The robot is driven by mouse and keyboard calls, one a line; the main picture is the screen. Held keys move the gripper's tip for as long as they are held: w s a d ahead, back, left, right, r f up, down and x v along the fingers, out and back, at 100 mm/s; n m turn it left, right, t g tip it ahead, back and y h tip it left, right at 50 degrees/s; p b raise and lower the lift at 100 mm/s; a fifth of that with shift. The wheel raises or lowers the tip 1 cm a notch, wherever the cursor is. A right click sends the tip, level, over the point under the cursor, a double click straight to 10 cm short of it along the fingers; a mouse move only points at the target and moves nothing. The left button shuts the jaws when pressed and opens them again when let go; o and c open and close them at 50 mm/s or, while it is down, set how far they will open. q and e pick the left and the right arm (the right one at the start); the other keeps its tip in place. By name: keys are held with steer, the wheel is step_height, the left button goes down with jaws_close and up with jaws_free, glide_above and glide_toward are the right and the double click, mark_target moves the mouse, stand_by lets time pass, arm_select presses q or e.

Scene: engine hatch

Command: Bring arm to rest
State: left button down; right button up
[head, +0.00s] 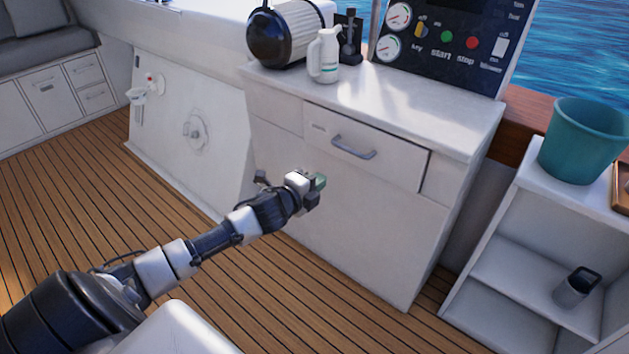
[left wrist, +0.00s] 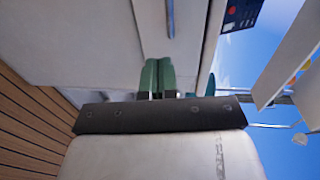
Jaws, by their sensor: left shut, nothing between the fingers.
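My left arm reaches in from the lower left of the head view. Its gripper (head: 319,182) is in front of the white cabinet (head: 350,225), below the drawer handle (head: 353,148). In the left wrist view the two green fingertips (left wrist: 157,76) lie together, with nothing between them. The cabinet front and part of the drawer handle (left wrist: 170,18) show beyond them. I cannot tell how far the fingertips are from the cabinet front. My right gripper is in neither view.
On the cabinet top stand a white jug (head: 324,58), a black and white cylinder (head: 287,35) and a control panel (head: 440,42). A white shelf (head: 520,258) with a teal bucket (head: 583,142) on top stands at the right. The wooden deck (head: 75,205) at left is clear.

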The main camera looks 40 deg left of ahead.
arm_select(q)
steer(key=shift+s, duration=0.5)
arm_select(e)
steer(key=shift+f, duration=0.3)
